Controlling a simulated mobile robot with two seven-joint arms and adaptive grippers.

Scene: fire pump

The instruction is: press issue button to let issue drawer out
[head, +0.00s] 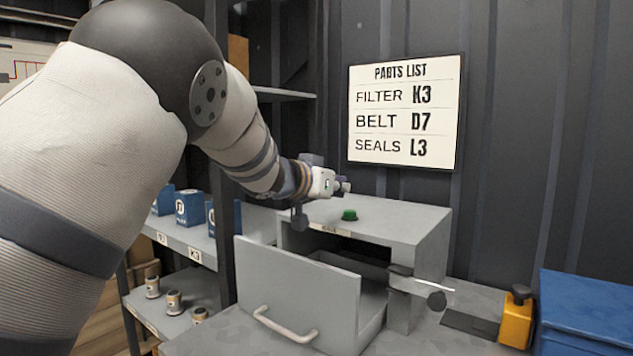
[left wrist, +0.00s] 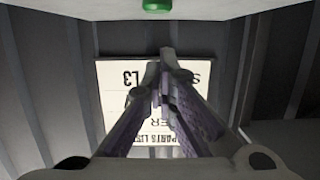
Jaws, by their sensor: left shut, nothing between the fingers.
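The green issue button (head: 349,214) sits on top of the grey issue cabinet (head: 405,222), and it also shows at the top edge of the left wrist view (left wrist: 157,5). The grey issue drawer (head: 300,290) stands out from the cabinet's front, with its handle (head: 285,325) toward me. Its inside is largely hidden behind its front panel. My left gripper (head: 342,186) is shut and empty, just above and slightly left of the button in the head view, apart from it. Its closed fingers show in the left wrist view (left wrist: 165,75). My right gripper is not in view.
A blue box (head: 587,312) and a yellow object (head: 516,320) stand at right. Shelves with blue boxes (head: 190,208) and small canisters (head: 174,302) are at left. A parts list sign (head: 405,112) hangs behind.

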